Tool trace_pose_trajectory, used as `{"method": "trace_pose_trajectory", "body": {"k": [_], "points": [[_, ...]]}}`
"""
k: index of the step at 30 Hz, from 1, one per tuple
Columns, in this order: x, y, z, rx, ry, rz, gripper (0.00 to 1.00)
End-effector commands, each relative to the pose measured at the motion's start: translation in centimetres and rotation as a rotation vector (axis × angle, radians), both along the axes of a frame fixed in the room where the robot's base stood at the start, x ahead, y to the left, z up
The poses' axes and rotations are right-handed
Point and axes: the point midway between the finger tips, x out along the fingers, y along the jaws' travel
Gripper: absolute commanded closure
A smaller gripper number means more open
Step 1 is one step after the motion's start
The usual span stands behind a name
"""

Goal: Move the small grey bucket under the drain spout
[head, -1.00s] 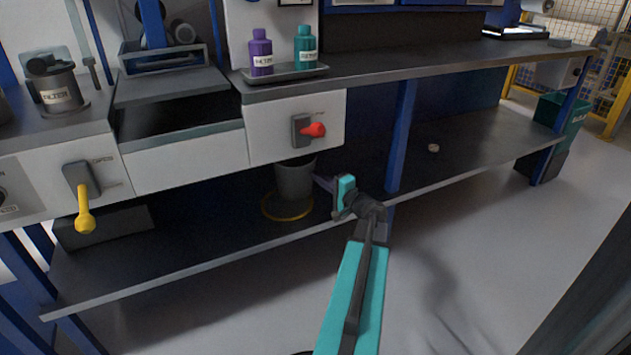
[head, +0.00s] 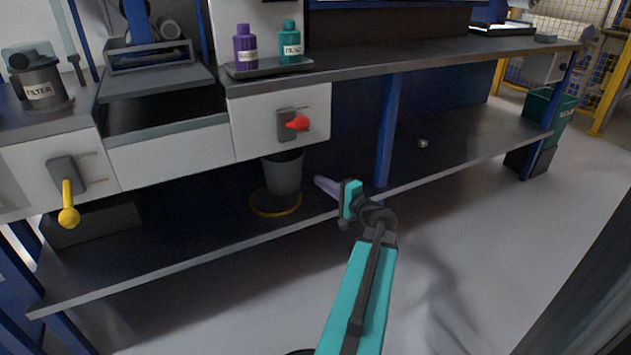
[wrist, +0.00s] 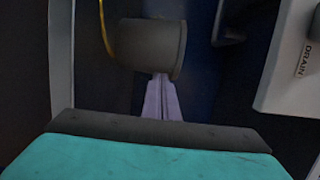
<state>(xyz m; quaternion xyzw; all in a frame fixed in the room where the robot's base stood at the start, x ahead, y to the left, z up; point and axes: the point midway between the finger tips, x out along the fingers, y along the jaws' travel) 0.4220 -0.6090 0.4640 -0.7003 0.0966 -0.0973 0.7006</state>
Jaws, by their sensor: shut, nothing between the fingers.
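The small grey bucket (head: 284,172) stands upright on the lower shelf under the red-handled valve, at the back right of a yellow ring (head: 275,212) marked there. It also shows in the wrist view (wrist: 150,42), with part of the yellow ring (wrist: 105,30) at its left. My gripper (head: 318,181) has purple fingers, shut and empty, to the right of the bucket with a small gap in the head view. In the wrist view the fingers (wrist: 161,80) point at the bucket; contact cannot be told. The drain spout is not clearly visible; a panel marked DRAIN (wrist: 285,65) shows at right.
The red valve handle (head: 298,123) and the upper cabinet overhang the shelf. A blue post (head: 388,135) stands right of my gripper. A small round object (head: 422,143) lies on the shelf beyond it. A dark box (head: 95,222) sits at the shelf's left.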

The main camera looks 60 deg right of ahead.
Motion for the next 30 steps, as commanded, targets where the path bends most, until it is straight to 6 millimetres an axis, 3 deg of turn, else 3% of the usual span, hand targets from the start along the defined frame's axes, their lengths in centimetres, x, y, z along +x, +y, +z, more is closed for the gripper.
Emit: {"method": "trace_pose_trajectory", "body": {"k": [6, 20, 30], "points": [[-0.8, 1.0, 0.0, -0.001, 0.000, 0.008, 1.00], [-0.4, 1.4, 0.0, 0.000, 0.000, 0.018, 1.00], [0.9, -1.2, 0.4, 0.001, 0.003, 0.046, 1.00]]}}
